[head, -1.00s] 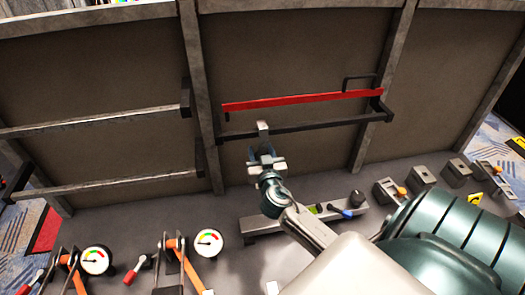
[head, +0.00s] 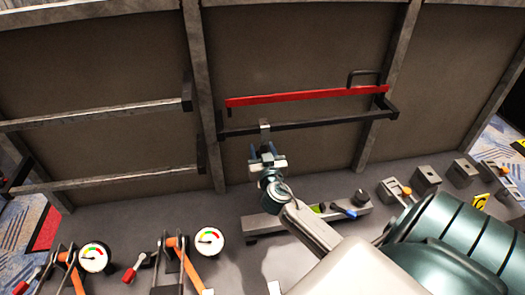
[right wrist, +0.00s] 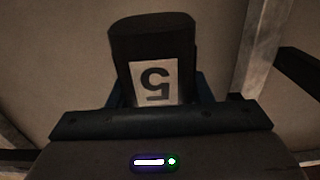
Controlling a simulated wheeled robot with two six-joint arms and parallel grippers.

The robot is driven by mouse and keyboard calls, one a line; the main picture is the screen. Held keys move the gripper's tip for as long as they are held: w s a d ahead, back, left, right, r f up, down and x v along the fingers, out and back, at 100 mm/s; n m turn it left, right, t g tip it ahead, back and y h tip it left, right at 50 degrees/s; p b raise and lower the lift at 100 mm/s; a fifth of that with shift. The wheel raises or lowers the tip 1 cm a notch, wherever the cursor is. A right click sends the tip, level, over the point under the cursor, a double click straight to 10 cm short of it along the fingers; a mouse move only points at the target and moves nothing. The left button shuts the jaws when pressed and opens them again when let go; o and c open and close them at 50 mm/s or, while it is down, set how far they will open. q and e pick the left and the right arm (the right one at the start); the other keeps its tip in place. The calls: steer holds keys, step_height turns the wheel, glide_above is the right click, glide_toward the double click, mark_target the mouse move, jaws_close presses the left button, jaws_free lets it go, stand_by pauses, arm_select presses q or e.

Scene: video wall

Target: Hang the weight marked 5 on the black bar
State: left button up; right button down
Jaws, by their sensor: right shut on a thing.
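In the right wrist view, the weight marked 5 (right wrist: 152,42) is a dark cylinder with a white label whose 5 appears upside down. My right gripper (head: 266,155) is shut on it, just in front of and below the black bar (head: 320,123). In the head view, a pale grey piece (head: 264,127) above the fingers overlaps the left part of the black bar. I cannot tell whether it touches the bar. The weight's body is mostly hidden by the gripper there. My left gripper is not in view.
A red bar (head: 300,97) runs just above the black bar, with a black handle-like hook at its right. Grey rails (head: 90,120) are at the left. Gauges (head: 208,241), clamps and grey blocks (head: 426,179) stand on the grey surface below.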

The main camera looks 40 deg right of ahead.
steer(key=shift+r, duration=0.15)
steer(key=c, duration=0.6)
jaws_free()
steer(key=shift+c, duration=0.2)
steer(key=shift+s+f, duration=0.15)
steer(key=shift+f, duration=0.05)
steer(key=shift+s+a+f+b, duration=0.1)
steer(key=shift+s+a+b, duration=0.1)
steer(key=shift+s+b, duration=0.1)
steer(key=b+v, duration=0.4)
steer(key=v, duration=0.6)
steer(key=shift+r, duration=0.35)
